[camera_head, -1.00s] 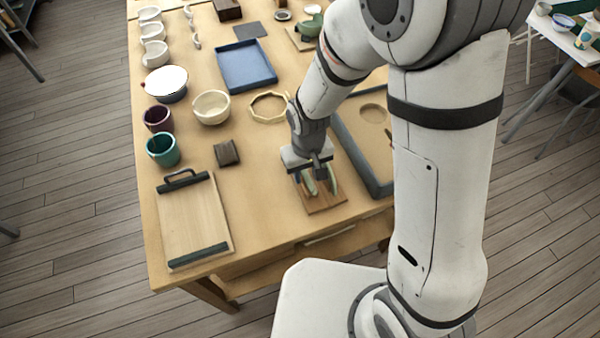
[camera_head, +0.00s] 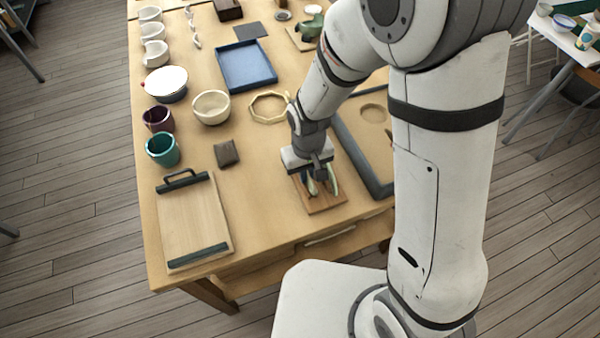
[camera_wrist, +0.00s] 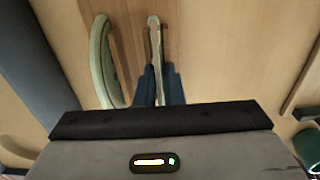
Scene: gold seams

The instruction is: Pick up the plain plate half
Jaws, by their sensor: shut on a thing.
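Two plate halves stand on edge, side by side, on a small wooden stand (camera_head: 322,204) at the table's near edge. My gripper (camera_wrist: 158,85) points down over the stand, its dark blue fingers shut on one plate half (camera_wrist: 155,45). This held half shows pale and nearly edge-on in the wrist view, so I cannot make out its faces. The other plate half (camera_wrist: 104,60), pale green with a curved rim, stands apart to the left there. In the head view this other half (camera_head: 333,187) is to the right of my fingers, which partly hide the held one.
A board with dark end bars (camera_head: 195,220) lies to the left. A dark-rimmed tray (camera_head: 362,165) is close on the right. A small brown block (camera_head: 227,153), a teal cup (camera_head: 162,150) and a cream bowl (camera_head: 211,107) stand farther back. Bare table lies left of the stand.

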